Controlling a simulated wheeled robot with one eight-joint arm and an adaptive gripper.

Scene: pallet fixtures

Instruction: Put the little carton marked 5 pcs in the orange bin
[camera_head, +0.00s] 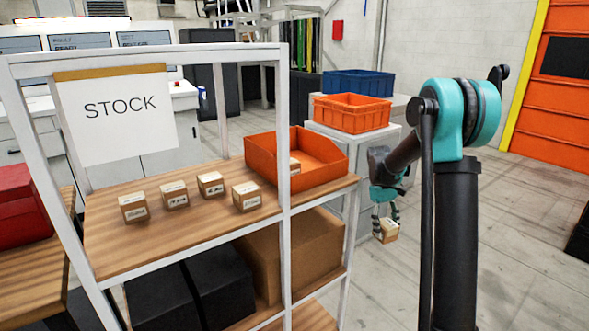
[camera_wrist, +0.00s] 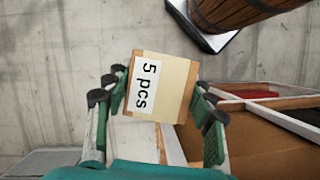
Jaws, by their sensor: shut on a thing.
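The little carton marked 5 pcs (camera_wrist: 176,88) is held between the teal-and-black fingers of my gripper (camera_wrist: 158,98), label facing the wrist camera. In the head view the carton (camera_head: 387,234) hangs in my gripper (camera_head: 385,222), in the air right of the shelf and below its upper board. An orange open-front bin (camera_head: 318,172) stands on the shelf's right end with a small carton partly visible inside. A second orange container, a crate (camera_head: 352,119), stands on a light grey stand behind. Both are above and left of my gripper in the picture.
Several small cartons (camera_head: 211,184) stand on the upper board (camera_head: 190,238) beside a STOCK sign (camera_head: 122,112). A white shelf post (camera_head: 284,130) rises before the shelf bin. A blue crate (camera_head: 358,83) is farther back. The wrist view shows a wooden barrel-like thing (camera_wrist: 235,12).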

